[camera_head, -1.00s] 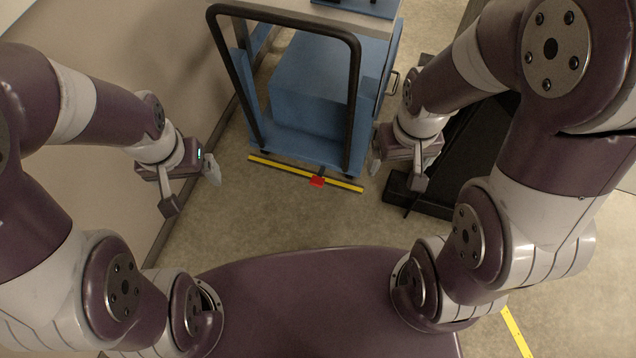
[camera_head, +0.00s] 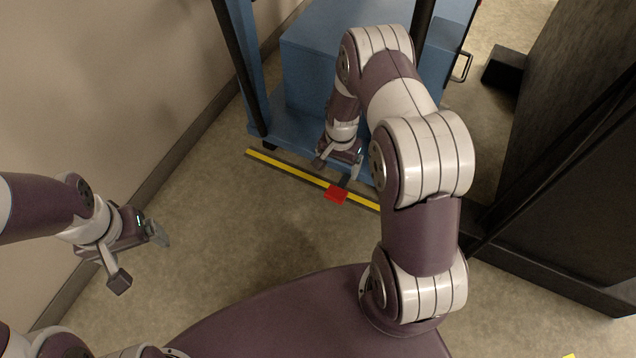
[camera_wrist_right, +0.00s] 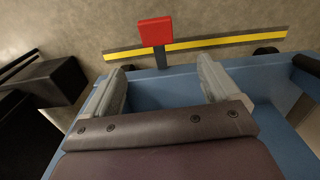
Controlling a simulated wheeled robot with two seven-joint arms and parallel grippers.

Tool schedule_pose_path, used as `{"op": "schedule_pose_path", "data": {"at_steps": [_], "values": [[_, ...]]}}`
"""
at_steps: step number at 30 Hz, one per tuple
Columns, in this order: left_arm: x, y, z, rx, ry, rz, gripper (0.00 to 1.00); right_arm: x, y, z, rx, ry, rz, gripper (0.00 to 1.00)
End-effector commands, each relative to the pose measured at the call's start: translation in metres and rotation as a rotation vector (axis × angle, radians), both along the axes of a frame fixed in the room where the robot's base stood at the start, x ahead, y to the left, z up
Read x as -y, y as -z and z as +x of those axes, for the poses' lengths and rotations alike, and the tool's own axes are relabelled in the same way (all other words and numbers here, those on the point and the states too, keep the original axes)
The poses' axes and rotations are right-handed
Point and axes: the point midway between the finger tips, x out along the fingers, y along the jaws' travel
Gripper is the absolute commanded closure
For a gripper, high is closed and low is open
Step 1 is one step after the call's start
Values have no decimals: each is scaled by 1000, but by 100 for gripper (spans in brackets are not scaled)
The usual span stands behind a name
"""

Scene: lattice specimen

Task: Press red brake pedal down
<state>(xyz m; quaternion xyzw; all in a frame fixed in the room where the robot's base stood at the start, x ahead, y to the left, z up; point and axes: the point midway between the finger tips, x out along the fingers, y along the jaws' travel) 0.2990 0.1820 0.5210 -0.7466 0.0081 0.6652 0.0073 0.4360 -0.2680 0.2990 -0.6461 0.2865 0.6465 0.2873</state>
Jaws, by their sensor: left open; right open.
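The red brake pedal (camera_head: 337,194) sticks out low from the front of the blue cart (camera_head: 310,70), over the yellow floor stripe. It also shows in the right wrist view (camera_wrist_right: 156,31), ahead of the fingers, on a short dark stem. My right gripper (camera_head: 337,168) is open and empty just above and behind the pedal, close to the cart's lower edge. In the right wrist view its two fingers (camera_wrist_right: 160,88) stand wide apart with the blue cart deck beneath; they look clear of the pedal. My left gripper (camera_head: 142,257) is open and empty at the left, far from the pedal.
A beige wall (camera_head: 90,110) runs along the left. A large dark cabinet-like object (camera_head: 570,170) stands at the right. The cart's black handle bar (camera_head: 238,70) rises at its front. The floor (camera_head: 250,220) between my left gripper and the pedal is clear.

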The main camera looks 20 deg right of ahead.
Motion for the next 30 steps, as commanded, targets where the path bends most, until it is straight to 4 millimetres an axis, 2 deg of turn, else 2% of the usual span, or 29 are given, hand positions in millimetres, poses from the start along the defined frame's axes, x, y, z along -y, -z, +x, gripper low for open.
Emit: {"op": "schedule_pose_path", "data": {"at_steps": [4, 9, 15, 21, 29, 30], "values": [[0, 15, -1, -2, 0, 0, 11, -1, 22, -3, -8, 34, 1, 11], [0, 46, -1, -3, 0, 0, 11, -1, 69, -3, -7, 31, 2, 11], [0, 74, -1, -3, 0, 0, 11, -1, 112, -4, -6, 30, 1, 11], [0, 82, -1, -2, 0, 0, 11, -1, 127, -3, -5, 29, 1, 11], [0, 81, -1, -2, 0, 0, 11, -1, 126, -3, -5, 29, 1, 11], [0, 81, -1, -2, 0, 0, 11, -1, 126, -3, -5, 29, 1, 24]]}}
